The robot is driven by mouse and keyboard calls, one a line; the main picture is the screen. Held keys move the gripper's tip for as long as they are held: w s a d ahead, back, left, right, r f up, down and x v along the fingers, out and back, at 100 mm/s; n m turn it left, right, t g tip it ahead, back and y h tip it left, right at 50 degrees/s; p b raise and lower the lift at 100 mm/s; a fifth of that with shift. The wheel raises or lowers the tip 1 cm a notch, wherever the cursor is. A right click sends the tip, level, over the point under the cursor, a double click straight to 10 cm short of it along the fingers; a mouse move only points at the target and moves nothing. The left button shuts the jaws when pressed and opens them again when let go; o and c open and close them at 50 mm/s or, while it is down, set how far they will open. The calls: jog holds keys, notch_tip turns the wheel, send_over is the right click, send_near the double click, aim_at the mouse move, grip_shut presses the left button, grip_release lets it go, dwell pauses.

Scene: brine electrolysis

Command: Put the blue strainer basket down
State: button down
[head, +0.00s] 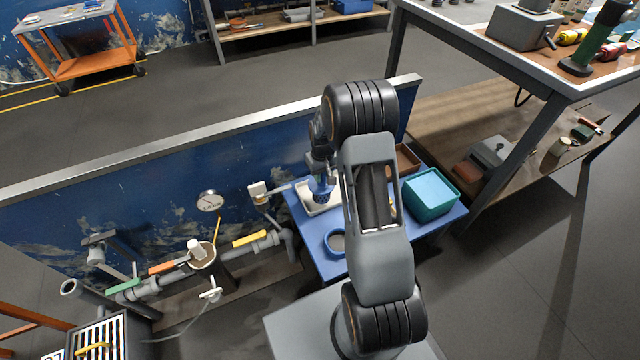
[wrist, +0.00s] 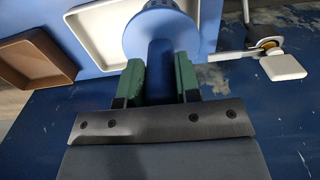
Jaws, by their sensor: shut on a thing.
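The blue strainer basket (wrist: 160,32) is in my gripper (wrist: 161,78). In the wrist view the green-padded fingers are closed on its blue stem, and its round body lies just beyond the fingertips. In the head view the basket (head: 321,187) shows below my gripper (head: 321,173), over or in the white tray (head: 305,208) on the blue table (head: 306,232). I cannot tell whether it touches the tray. In the wrist view the white tray (wrist: 84,22) is left of the basket, partly hidden by it.
A brown tray (wrist: 30,68) lies beside the white one. A teal bin (head: 430,209) and a blue round ring or bowl (head: 334,243) are on the same table. A blue wall (head: 150,187) with pipes and a gauge (head: 210,201) stands close on the left.

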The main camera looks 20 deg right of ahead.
jog(key=shift+w+f, duration=0.2)
jog(key=shift+f, duration=0.05)
jog(key=shift+w+a+f+b, duration=0.15)
jog(key=shift+f+b, duration=0.45)
jog(key=shift+f, duration=0.35)
jog(key=shift+w+f+b, duration=0.15)
jog(key=shift+f+b, duration=0.4)
jog(key=shift+f, duration=0.45)
jog(key=shift+f, duration=0.1)
jog(key=c, duration=0.8)
grip_release()
notch_tip(320, 180, up, 12)
jog(key=p, duration=0.5)
jog(key=shift+r, duration=0.2)
jog(key=shift+r, duration=0.1)
